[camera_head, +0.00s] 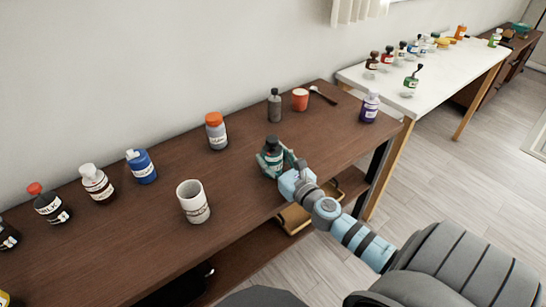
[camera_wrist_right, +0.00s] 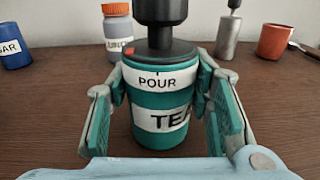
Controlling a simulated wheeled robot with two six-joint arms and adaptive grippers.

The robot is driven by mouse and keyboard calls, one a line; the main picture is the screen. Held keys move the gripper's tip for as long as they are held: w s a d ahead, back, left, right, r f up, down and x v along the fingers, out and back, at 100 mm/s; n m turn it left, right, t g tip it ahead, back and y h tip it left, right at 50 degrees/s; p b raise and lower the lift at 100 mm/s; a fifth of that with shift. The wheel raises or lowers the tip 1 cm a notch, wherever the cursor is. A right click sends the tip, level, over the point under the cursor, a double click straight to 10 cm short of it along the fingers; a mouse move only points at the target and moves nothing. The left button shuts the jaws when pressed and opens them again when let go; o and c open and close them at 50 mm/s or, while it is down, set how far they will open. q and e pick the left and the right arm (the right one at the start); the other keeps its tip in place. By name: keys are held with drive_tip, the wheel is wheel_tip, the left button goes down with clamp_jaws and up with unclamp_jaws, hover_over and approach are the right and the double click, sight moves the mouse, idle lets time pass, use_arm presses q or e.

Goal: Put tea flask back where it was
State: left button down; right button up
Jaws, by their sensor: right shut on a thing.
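The tea flask (camera_head: 273,152) is a teal and black flask standing upright on the brown wooden table. In the right wrist view the flask (camera_wrist_right: 158,120) shows a white band reading "POUR" and a label starting "TE", with a dark top. My right gripper (camera_head: 277,163) has its fingers on both sides of the flask near the table's front edge. In the right wrist view the gripper (camera_wrist_right: 160,105) is shut on the flask. The flask's base is partly hidden by the gripper. My left gripper is not in view.
A white mug (camera_head: 193,203) stands left of the flask. An orange-capped bottle (camera_head: 216,133), a grey bottle (camera_head: 274,106) and an orange cup (camera_head: 300,100) stand behind it. A purple bottle (camera_head: 370,108) is at the right end. Bare tabletop lies between them.

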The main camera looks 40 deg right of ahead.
drive_tip(key=o, duration=1.3)
drive_tip(key=shift+f, duration=0.1)
drive_tip(key=shift+o, duration=0.2)
drive_tip(key=shift+s, duration=0.2)
drive_tip(key=s+a, duration=0.1)
drive_tip(key=s, duration=1)
drive_tip(key=shift+s+a, duration=0.15)
drive_tip(key=shift+s, duration=0.1)
